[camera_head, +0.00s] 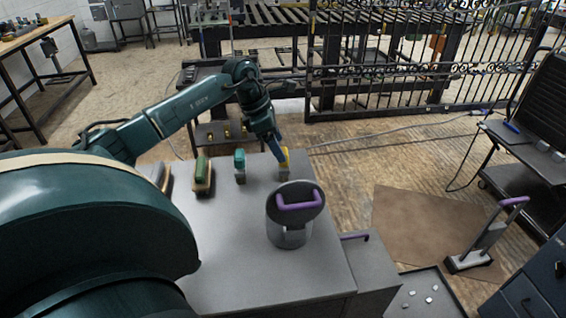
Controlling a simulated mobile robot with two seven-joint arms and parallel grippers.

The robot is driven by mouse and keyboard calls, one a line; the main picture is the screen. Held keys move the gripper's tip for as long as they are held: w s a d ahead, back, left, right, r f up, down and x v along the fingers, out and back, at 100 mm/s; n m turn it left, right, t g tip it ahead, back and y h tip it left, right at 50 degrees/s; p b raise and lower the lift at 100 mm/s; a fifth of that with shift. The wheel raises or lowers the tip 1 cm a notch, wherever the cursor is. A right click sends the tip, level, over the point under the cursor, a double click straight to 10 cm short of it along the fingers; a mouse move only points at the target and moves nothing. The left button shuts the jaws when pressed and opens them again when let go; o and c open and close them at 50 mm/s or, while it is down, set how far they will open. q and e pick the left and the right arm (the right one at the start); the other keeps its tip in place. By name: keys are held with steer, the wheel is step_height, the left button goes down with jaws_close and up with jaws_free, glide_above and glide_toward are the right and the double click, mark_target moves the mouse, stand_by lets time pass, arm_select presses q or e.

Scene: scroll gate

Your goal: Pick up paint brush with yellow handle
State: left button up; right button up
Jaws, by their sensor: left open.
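The paint brush with the yellow handle (286,159) stands upright near the far right corner of the grey table (235,270), its grey lower end on the top. My left gripper (281,150) reaches down from behind with its fingers right at the yellow handle. It is open. The fingertips are small and partly merge with the handle, so I cannot tell whether they touch it. My right gripper is not in view.
A brush with a teal handle (239,160) and a green-topped brush (202,175) stand left of the yellow one. A metal can with a purple handle (289,232) stands in front of it. A tray with pale pieces (424,297) lies to the right.

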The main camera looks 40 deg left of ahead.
mark_target(284, 169)
arm_select(q)
steer(key=x, duration=0.3)
steer(key=shift+w+f+p, duration=0.2)
steer(key=shift+f+p, duration=0.1)
steer(key=shift+f, duration=0.15)
steer(key=c, duration=1.1)
